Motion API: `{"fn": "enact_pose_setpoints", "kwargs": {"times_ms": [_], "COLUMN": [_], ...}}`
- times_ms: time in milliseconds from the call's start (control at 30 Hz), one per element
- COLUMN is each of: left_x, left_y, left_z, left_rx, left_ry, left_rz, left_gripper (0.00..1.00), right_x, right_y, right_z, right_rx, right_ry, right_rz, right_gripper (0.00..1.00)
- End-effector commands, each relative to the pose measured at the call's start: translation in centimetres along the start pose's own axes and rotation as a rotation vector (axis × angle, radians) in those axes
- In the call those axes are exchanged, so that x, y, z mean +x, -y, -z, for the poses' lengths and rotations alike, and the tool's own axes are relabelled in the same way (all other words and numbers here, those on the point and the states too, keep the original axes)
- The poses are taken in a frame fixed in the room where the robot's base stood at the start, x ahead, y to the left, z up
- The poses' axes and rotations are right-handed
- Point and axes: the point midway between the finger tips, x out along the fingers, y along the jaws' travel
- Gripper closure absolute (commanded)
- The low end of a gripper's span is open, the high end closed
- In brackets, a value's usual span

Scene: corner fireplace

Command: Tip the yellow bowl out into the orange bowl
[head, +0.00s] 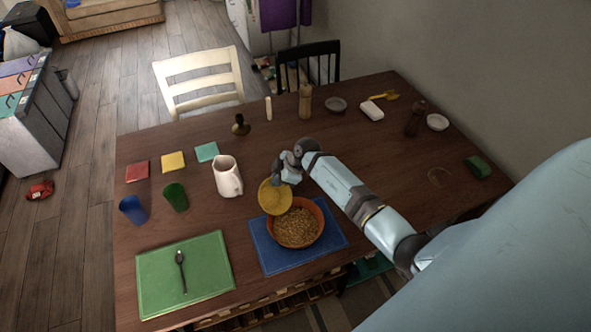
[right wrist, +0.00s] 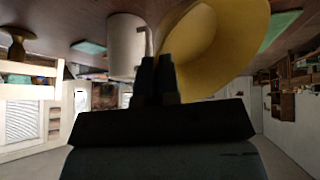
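The yellow bowl (head: 273,199) is tilted steeply at the far-left rim of the orange bowl (head: 318,231). No grain is clear to see inside it. The orange bowl stands upright on a blue mat (head: 265,258) and holds many small tan pieces (head: 295,228). My right gripper (head: 287,168) is at the far side of the yellow bowl. In the right wrist view its fingers (right wrist: 158,78) are close together at the edge of the yellow bowl (right wrist: 215,50), shut on it. I cannot tell whether the two bowls touch. My left gripper is not in view.
A white pitcher (head: 227,177) stands just left of the yellow bowl. Green (head: 175,197) and blue (head: 132,210) cups stand further left. A spoon (head: 181,270) lies on a green mat (head: 210,262). A pepper mill (head: 305,102) stands behind. The table is mostly clear right of my arm.

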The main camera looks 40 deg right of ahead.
Motion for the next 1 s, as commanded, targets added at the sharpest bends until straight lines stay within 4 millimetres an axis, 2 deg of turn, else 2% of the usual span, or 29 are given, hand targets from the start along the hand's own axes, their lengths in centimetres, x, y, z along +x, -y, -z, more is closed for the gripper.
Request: {"fn": "enact_pose_setpoints", "kwargs": {"times_ms": [100,533,800,1000], "left_x": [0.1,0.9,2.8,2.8], "left_y": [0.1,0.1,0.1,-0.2], "left_z": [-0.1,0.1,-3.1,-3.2], "left_rx": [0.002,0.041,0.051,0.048], "left_ry": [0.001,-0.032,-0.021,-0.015], "left_rz": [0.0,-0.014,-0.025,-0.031], "left_gripper": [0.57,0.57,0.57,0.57], "right_x": [0.1,4.2,6.7,5.3], "right_y": [-1.1,-3.3,-4.5,-5.3], "right_z": [1.0,1.7,1.9,3.8], "right_rx": [0.033,0.129,0.183,0.217], "right_ry": [0.085,0.297,0.424,0.503], "right_rz": [0.062,0.228,0.324,0.386], "right_gripper": [1.0,1.0,1.0,1.0]}}
